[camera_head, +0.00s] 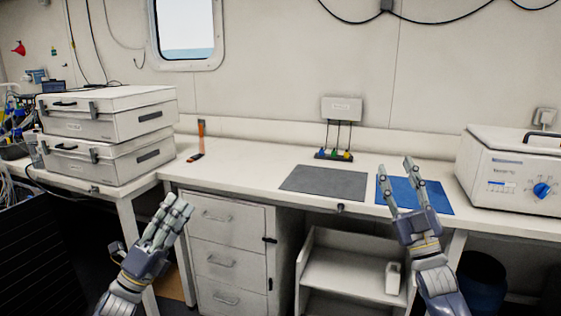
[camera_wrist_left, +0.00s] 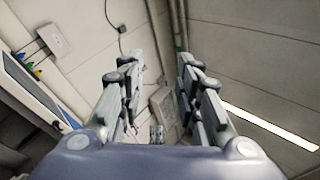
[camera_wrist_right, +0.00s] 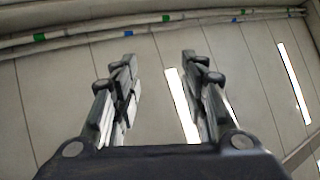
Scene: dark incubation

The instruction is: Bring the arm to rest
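My left gripper (camera_head: 178,206) is raised in front of the drawer unit, fingers pointing up, and is seen partly side-on. In the left wrist view (camera_wrist_left: 158,68) its fingers stand apart with nothing between them. My right gripper (camera_head: 396,172) is raised in front of the bench, its fingers overlapping the blue mat (camera_head: 433,196) in the picture. In the right wrist view (camera_wrist_right: 159,62) its fingers are apart and empty, with the ceiling behind. Neither gripper visibly touches anything.
A long white bench (camera_head: 240,172) runs along the wall, bearing two stacked grey cases (camera_head: 110,125), an orange-handled tool (camera_head: 201,135), a dark grey mat (camera_head: 322,184), a small rack (camera_head: 333,156) and a white device with a blue knob (camera_head: 515,180). Drawers (camera_head: 228,245) and an open shelf (camera_head: 345,272) are below.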

